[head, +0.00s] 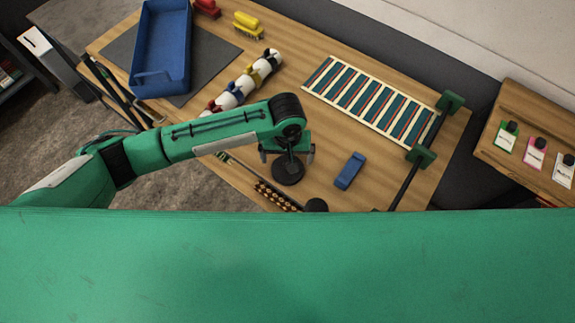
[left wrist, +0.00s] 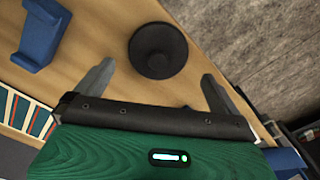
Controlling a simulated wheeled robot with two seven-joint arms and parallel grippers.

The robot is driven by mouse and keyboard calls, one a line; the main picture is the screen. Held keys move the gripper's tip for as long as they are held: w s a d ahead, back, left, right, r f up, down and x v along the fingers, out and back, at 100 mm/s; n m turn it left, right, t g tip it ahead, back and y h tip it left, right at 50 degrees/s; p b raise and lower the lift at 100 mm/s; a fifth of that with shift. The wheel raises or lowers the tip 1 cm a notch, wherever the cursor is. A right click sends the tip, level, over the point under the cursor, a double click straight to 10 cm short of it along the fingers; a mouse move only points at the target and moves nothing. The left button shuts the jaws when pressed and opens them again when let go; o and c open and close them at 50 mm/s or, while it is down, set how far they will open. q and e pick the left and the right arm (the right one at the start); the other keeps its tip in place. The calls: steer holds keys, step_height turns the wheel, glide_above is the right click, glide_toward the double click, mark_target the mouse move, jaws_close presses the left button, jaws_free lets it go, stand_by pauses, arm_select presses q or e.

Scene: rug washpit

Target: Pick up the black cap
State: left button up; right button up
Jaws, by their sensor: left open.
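A round black cap (head: 288,172) with a raised middle sits on the wooden table near its front edge. It also shows in the left wrist view (left wrist: 158,50), lying just beyond the fingertips and between their lines. My left gripper (head: 287,155) is open and empty, pointing down over the cap. In the left wrist view its two fingers (left wrist: 157,80) are spread wide, one on each side, apart from the cap. The gripper partly hides the cap in the head view. My right gripper is not in view.
A blue block (head: 349,171) lies right of the cap. A beaded rod (head: 277,196) runs along the front edge, with another round black piece (head: 316,205). A striped panel (head: 370,100), a blue tray (head: 160,50) and brushes (head: 247,22) lie farther back. A side table (head: 530,130) holds cards with small black knobs.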

arm_select(q)
steer(key=shift+f, duration=0.6)
steer(key=shift+f+p, duration=0.3)
steer(key=shift+p, duration=0.1)
step_height(320, 180, down, 3)
steer(key=shift+d+f+p, duration=0.1)
steer(key=shift+f+p, duration=0.1)
steer(key=shift+p, duration=0.55)
steer(key=shift+f, duration=0.6)
steer(key=c, duration=0.8)
